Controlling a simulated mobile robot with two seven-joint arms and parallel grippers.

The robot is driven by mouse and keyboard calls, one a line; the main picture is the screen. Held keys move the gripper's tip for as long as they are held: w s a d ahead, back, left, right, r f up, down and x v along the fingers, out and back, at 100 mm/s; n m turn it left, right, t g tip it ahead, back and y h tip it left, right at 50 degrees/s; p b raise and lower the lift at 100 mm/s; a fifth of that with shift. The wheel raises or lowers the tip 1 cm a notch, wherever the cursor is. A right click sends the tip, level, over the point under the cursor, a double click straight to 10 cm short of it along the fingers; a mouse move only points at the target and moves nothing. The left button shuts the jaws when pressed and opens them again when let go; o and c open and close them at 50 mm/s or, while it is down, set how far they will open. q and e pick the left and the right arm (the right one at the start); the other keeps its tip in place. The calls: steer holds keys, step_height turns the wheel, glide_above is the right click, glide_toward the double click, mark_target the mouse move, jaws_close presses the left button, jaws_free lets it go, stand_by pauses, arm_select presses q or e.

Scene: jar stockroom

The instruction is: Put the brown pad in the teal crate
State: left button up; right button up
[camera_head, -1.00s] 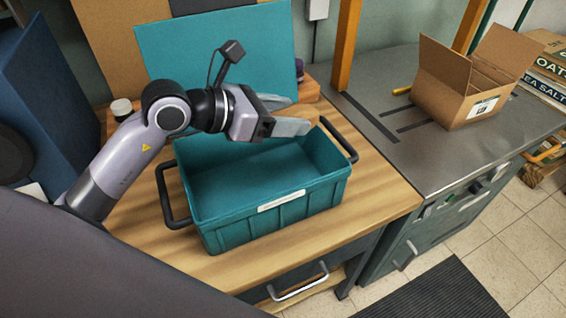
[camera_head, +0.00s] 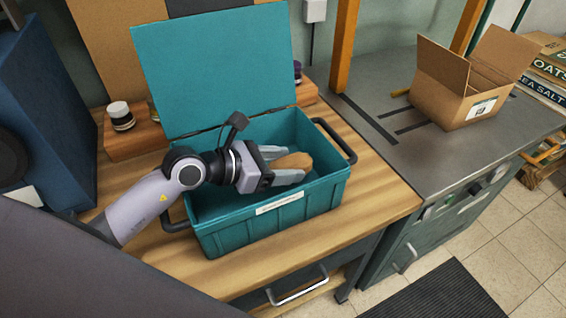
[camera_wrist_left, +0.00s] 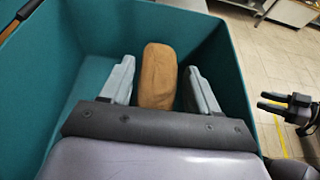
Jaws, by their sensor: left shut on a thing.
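The teal crate (camera_head: 325,199) stands open on the wooden worktop, its lid (camera_head: 215,65) raised at the back. It fills much of the left wrist view (camera_wrist_left: 215,50). My left gripper (camera_head: 290,166) is inside the crate opening, below rim height at its fingers. It is shut on the brown pad (camera_head: 295,161), a rounded tan block between the two grey fingers. In the left wrist view the pad (camera_wrist_left: 158,75) sticks out beyond the fingertips. Whether the pad touches the crate floor cannot be told.
A cardboard box (camera_head: 450,95) with open flaps stands on the grey metal counter (camera_head: 400,150) to the right. A small jar with a white lid (camera_head: 120,116) stands behind on the left. Worktop (camera_head: 380,205) right of the crate is clear.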

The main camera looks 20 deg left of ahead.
arm_select(q)
steer(key=shift+f, duration=0.1)
steer(key=shift+f+b, duration=0.45)
steer(key=shift+f, duration=0.05)
steer(key=o, duration=1)
steer(key=shift+r, duration=0.25)
steer(key=shift+r+p, duration=0.45)
steer(key=shift+p, duration=0.1)
steer(key=shift+b+v, duration=0.8)
steer(key=shift+v, duration=5.15)
